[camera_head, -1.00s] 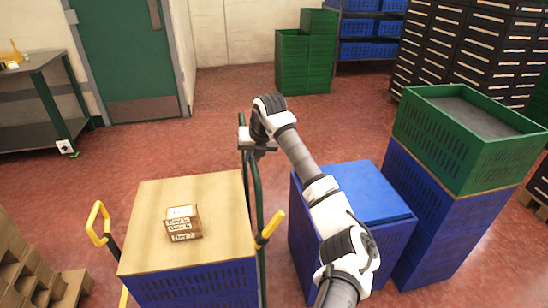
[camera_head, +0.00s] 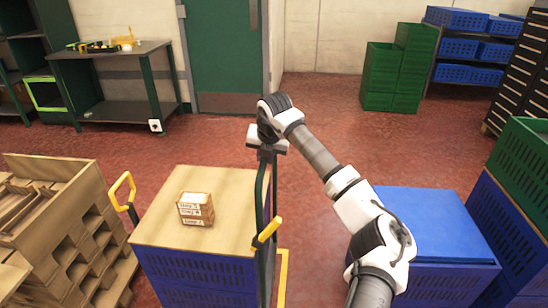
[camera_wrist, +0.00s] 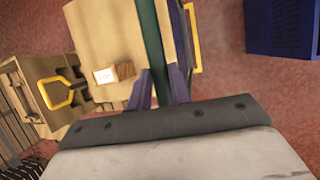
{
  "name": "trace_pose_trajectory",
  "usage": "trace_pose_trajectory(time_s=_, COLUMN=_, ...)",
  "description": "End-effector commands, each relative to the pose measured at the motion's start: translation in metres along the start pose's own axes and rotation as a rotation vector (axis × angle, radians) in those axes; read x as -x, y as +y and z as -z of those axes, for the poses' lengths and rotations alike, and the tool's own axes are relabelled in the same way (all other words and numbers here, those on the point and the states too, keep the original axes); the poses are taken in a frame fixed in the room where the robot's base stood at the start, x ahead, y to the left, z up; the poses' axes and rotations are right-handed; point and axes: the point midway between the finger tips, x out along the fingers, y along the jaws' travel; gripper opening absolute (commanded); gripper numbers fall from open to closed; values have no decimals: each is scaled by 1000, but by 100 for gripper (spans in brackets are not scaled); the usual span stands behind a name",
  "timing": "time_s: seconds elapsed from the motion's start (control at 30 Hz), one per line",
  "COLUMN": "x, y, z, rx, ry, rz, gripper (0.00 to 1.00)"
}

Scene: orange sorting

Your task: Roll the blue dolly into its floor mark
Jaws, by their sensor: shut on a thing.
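The blue dolly is a blue crate stack (camera_head: 200,272) with a flat tan board (camera_head: 230,195) on top and a dark green upright bar (camera_head: 262,195) at its side. My gripper (camera_head: 265,152) is shut on this bar near its top; in the wrist view the bar (camera_wrist: 153,40) runs between the fingers (camera_wrist: 165,85). A small labelled box (camera_head: 195,208) sits on the board. A yellow strip (camera_head: 283,272) shows low beside the dolly's right side; I cannot tell whether it is the floor mark.
Yellow handles (camera_head: 120,192) flank the dolly. A lidded blue crate (camera_head: 430,225) and a green-topped stack (camera_head: 525,165) stand at right. Red floor (camera_head: 350,140) is open ahead, towards the table (camera_head: 115,60) and green crates (camera_head: 395,75).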

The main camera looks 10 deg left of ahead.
Motion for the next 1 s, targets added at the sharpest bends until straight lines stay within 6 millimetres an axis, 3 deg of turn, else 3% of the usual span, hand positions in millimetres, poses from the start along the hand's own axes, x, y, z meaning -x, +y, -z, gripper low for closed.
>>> trace_pose_trajectory(time_s=0.4, x=0, y=7, z=0, rx=2, ry=-4, rz=-8, gripper=0)
trace_pose_trajectory(time_s=0.43, x=0, y=7, z=0, rx=2, ry=-4, rz=-8, gripper=24)
trace_pose_trajectory(time_s=0.57, x=0, y=6, z=0, rx=2, ry=-3, rz=-7, gripper=41)
trace_pose_trajectory(time_s=0.87, x=1, y=4, z=0, rx=0, ry=-3, rz=-4, gripper=41)
trace_pose_trajectory(time_s=1.0, x=12, y=4, z=-1, rx=1, ry=-5, rz=-3, gripper=41)
